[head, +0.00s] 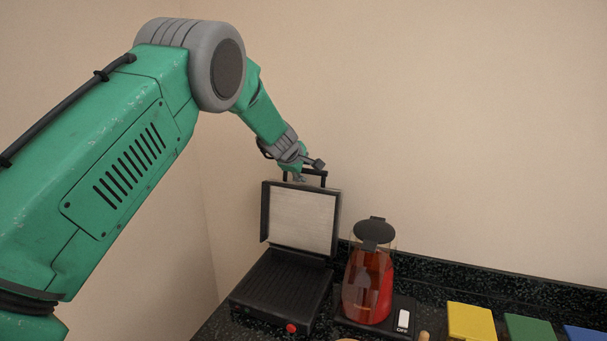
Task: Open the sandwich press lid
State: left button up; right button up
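The sandwich press (279,288) stands on the dark counter with its ribbed lower plate facing up. Its lid (302,216) stands up near vertical, with the pale inner face toward me. A dark handle (307,173) sits at the lid's top edge. My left gripper (310,170) is at this handle, small in the head view. One finger shows to the right above the handle. I cannot tell whether the fingers are closed on it. My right gripper is not in view.
A kettle (369,283) with red liquid and a black lid stands on a base right of the press. Yellow (471,322), green (530,328) and blue (584,333) flat items lie further right. The wall (450,130) rises close behind.

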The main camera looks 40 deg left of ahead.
pick_arm(q)
jog(key=shift+f, duration=0.15)
jog(key=shift+s, duration=0.25)
jog(key=v, duration=1.1)
jog(key=shift+d+r, duration=0.2)
jog(key=shift+r, duration=0.2)
jog(key=shift+s+a+f, duration=0.1)
jog(key=shift+s+a, duration=0.05)
jog(key=shift+a, duration=0.1)
